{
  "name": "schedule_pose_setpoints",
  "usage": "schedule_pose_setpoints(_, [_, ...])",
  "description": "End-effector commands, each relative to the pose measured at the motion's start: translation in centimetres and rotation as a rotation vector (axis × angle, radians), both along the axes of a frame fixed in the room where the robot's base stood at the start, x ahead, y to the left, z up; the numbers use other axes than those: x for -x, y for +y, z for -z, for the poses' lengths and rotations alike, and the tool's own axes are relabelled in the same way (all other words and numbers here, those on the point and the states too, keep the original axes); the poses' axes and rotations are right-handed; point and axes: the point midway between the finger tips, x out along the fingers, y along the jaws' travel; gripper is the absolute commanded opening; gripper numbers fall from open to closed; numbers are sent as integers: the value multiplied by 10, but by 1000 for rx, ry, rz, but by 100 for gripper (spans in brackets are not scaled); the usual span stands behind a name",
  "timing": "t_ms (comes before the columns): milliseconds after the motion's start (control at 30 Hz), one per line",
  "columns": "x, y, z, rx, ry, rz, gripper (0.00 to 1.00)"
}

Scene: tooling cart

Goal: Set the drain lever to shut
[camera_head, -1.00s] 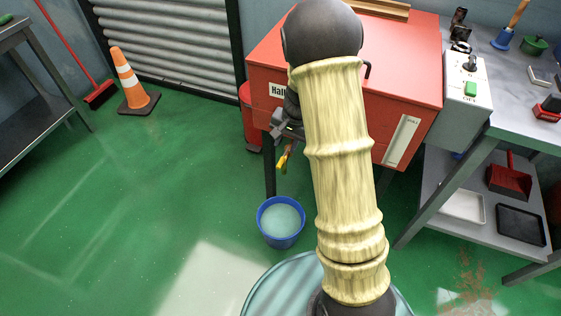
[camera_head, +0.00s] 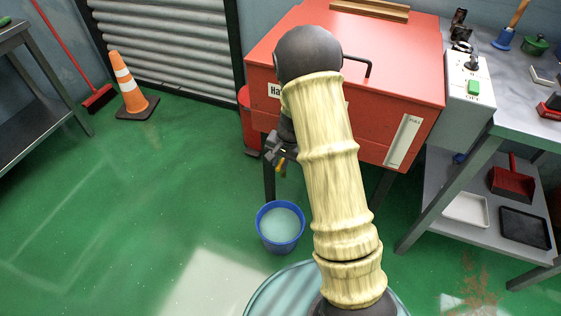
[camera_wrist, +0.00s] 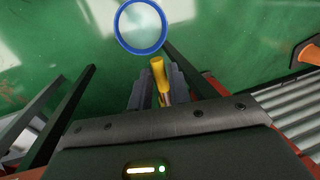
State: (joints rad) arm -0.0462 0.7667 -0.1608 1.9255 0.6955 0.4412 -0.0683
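The drain lever has a yellow handle (camera_wrist: 158,75), which points toward the blue bucket in the wrist view. In the head view its yellow end (camera_head: 283,170) shows small, beside the fingers and under the red cabinet. My gripper (camera_wrist: 159,88) has one dark finger on each side of the handle, and the handle's end sticks out past the fingertips. The gap is narrow, and I cannot tell whether the fingers touch the handle. In the head view my gripper (camera_head: 275,158) is at the cabinet's left front leg. The drain valve body is hidden.
The red cabinet (camera_head: 400,70) stands behind my arm. A blue bucket (camera_head: 281,228) holding pale liquid is on the floor below the lever; it also shows in the wrist view (camera_wrist: 140,25). A workbench (camera_head: 520,120) stands right. The green floor to the left is clear up to an orange cone (camera_head: 127,85).

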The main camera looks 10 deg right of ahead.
Motion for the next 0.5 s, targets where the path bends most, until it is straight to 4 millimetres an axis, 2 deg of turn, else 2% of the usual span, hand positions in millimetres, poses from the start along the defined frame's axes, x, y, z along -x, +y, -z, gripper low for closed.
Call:
schedule_pose_setpoints(33, [0,0,0,0,0,1,8])
schedule_pose_setpoints(100, [0,-1,0,0,0,1,0])
schedule_pose_setpoints(500, [1,-3,0,0,-1,-18,0])
